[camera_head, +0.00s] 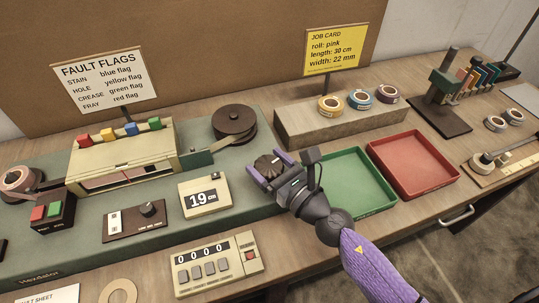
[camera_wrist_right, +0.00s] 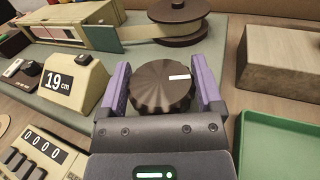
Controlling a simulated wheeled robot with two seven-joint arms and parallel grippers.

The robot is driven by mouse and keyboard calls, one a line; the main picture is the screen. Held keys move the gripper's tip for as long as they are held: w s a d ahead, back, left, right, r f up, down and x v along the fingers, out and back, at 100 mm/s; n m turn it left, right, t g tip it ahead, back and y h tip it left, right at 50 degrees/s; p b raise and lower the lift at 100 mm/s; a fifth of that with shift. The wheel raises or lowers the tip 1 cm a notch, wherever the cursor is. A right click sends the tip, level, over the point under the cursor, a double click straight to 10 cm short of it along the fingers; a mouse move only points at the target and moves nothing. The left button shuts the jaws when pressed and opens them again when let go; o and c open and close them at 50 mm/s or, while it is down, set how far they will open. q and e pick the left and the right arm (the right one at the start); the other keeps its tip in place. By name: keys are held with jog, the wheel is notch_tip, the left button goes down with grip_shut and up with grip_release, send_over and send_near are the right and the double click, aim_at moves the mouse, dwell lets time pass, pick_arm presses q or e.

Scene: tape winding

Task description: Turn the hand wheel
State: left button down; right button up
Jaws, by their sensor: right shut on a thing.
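The hand wheel is a dark brown ribbed knob with a white mark on top; it shows clearly in the right wrist view (camera_wrist_right: 160,82). In the head view the hand wheel (camera_head: 268,166) is partly hidden by my right gripper (camera_head: 268,172). The purple fingers of the right gripper (camera_wrist_right: 160,90) stand on both sides of the wheel and are shut on it. The white mark points to the right in the wrist view. A display (camera_head: 206,199) left of the wheel reads 19 cm. My left gripper is not in view.
A dark reel (camera_head: 234,121) stands just behind the wheel. A green tray (camera_head: 352,180) and a red tray (camera_head: 412,163) lie to the right. A block with tape rolls (camera_head: 345,124) stands behind the trays. A counter (camera_head: 216,263) reading 0000 sits in front.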

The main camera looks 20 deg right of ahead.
jog(key=m+t+h+p, duration=0.1)
jog(key=m+h, duration=0.1)
jog(key=h, duration=0.1)
jog(key=shift+r+h, duration=0.15)
jog(key=shift+h, duration=0.15)
jog(key=shift+m+h, duration=1)
jog(key=shift+h, duration=0.2)
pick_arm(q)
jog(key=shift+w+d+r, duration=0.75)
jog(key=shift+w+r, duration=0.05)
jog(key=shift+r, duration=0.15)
pick_arm(e)
jog(key=shift+m+h, duration=0.3)
jog(key=shift+h, duration=0.2)
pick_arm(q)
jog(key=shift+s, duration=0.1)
pick_arm(e)
jog(key=o, duration=1)
